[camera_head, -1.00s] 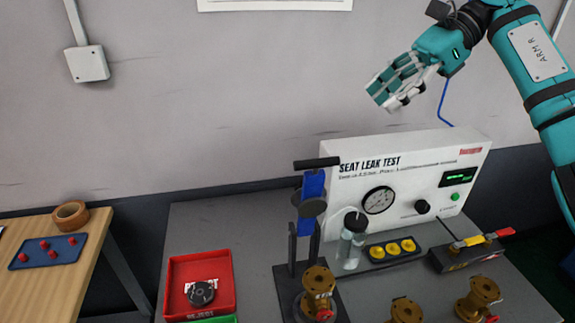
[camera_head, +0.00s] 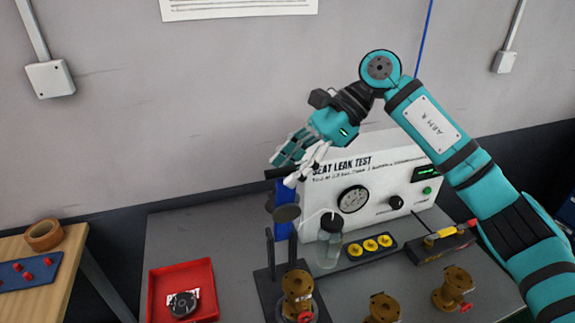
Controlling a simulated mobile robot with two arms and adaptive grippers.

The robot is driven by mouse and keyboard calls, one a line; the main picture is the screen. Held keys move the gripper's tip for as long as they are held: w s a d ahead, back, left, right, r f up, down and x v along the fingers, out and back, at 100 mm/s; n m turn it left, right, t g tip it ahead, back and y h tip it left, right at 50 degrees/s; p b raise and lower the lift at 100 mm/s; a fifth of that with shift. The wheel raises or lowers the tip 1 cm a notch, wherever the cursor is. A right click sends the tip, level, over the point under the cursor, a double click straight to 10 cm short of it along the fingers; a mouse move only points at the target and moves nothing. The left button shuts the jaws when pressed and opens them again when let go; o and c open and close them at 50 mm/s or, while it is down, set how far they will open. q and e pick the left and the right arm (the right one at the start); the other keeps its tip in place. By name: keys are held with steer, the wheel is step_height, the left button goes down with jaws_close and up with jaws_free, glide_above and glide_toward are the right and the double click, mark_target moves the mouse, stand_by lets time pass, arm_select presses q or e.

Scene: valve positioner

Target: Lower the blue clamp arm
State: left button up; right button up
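The blue clamp arm (camera_head: 283,229) stands upright on a black stand (camera_head: 263,292) in the middle of the bench. A dark round pad (camera_head: 287,213) sits on its front. A brass valve (camera_head: 298,284) with a red part stands at the stand's foot, below the arm. My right gripper (camera_head: 284,166) is at the top of the clamp arm with its fingers extended and apart, pointing down-left. It hides the arm's black crossbar; I cannot tell whether it touches it. My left gripper is not in view.
The white seat leak test box (camera_head: 375,170) stands behind, with a glass bottle (camera_head: 330,245) and yellow-capped block (camera_head: 370,246) in front. Two brass valves (camera_head: 382,308) (camera_head: 453,289) stand right. A red tray (camera_head: 207,272) lies left; the bench (camera_head: 215,235) between tray and stand is bare.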

steer(key=shift+s+a+f, duration=0.2)
steer(key=shift+a+f, duration=0.2)
steer(key=shift+a, duration=0.1)
jaws_close()
